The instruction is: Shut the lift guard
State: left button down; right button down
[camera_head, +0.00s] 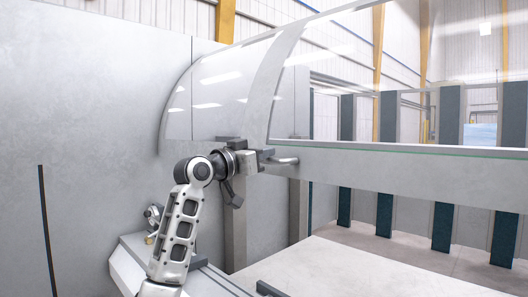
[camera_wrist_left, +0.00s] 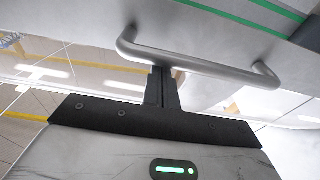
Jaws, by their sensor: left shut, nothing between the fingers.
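The lift guard is a clear curved panel (camera_head: 225,90) with a grey lower rail (camera_head: 420,170) edged in green. The rail stands well above the pale bed, with an open gap beneath it. A grey bar handle (camera_head: 284,161) sits at the rail's left end. In the left wrist view the handle (camera_wrist_left: 200,64) crosses the upper middle as a bent bar. My left gripper (camera_head: 266,157) is at the handle, its fingers (camera_wrist_left: 161,76) shut and empty. The fingertips overlap the bar's lower edge in that view; I cannot tell whether they touch. My right gripper is not in view.
A large grey side panel (camera_head: 80,120) fills the left. The pale bed (camera_head: 350,272) lies below the rail, with a dark bar (camera_head: 270,289) at its front. Several dark upright posts (camera_head: 443,219) stand behind. The space under the rail looks clear.

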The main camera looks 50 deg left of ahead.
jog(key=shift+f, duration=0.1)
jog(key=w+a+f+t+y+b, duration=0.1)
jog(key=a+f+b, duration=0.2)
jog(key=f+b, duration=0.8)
jog(key=b, duration=1.1)
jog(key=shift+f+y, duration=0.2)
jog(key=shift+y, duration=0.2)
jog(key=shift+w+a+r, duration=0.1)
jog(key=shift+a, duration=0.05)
